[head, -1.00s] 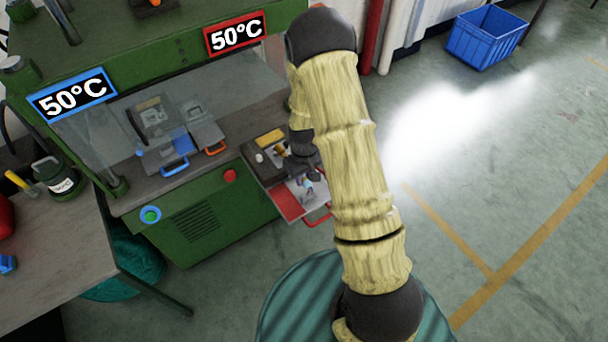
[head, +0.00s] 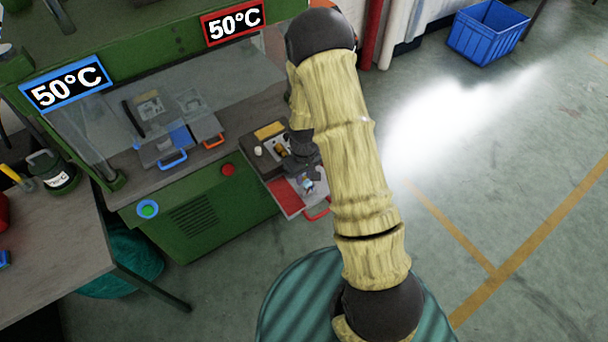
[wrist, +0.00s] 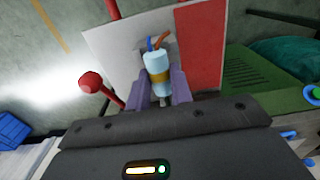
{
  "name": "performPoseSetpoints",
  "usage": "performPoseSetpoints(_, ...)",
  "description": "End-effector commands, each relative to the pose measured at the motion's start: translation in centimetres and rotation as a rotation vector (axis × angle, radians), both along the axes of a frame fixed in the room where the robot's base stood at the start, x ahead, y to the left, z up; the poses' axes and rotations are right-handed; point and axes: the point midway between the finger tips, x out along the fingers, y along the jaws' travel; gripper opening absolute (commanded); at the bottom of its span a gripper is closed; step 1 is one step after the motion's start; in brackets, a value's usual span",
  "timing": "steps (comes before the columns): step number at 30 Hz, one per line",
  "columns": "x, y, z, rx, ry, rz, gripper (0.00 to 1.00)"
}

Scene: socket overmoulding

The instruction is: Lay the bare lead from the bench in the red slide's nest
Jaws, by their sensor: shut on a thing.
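My gripper (wrist: 160,90) is shut on the lead (wrist: 156,63), a pale blue and white cylinder with a gold band and blue and orange wires at its far end. In the head view the lead (head: 308,185) shows as a small pale spot over the red slide. The red slide (wrist: 200,45) has a pale metal plate beside a red strip, and in the head view the slide (head: 285,197) sticks out of the press. The lead and fingers cover part of the plate, so the nest is not clear. I cannot tell whether the lead touches the slide.
A red ball-ended handle (wrist: 90,82) stands near the slide's plate. The green press (head: 205,220) has a blue-handled slide (head: 172,160) and an orange-handled plate (head: 212,141) behind a clear guard. A bench (head: 60,235) stands at left.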

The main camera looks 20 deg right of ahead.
Motion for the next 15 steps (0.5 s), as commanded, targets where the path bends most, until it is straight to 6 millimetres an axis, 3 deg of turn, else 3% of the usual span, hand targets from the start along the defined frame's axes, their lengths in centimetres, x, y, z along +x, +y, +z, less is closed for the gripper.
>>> performPoseSetpoints(5, 0.01, 0.0, 0.01, 0.0, 0.0, 0.0, 0.0)
performPoseSetpoints(6, 0.0, 0.0, 0.01, 0.0, 0.0, 0.0, 0.26)
performPoseSetpoints(9, 0.0, 0.0, 0.01, 0.0, 0.0, 0.0, 0.46)
performPoseSetpoints(15, 0.0, 0.0, 0.01, 0.0, 0.0, 0.0, 0.47)
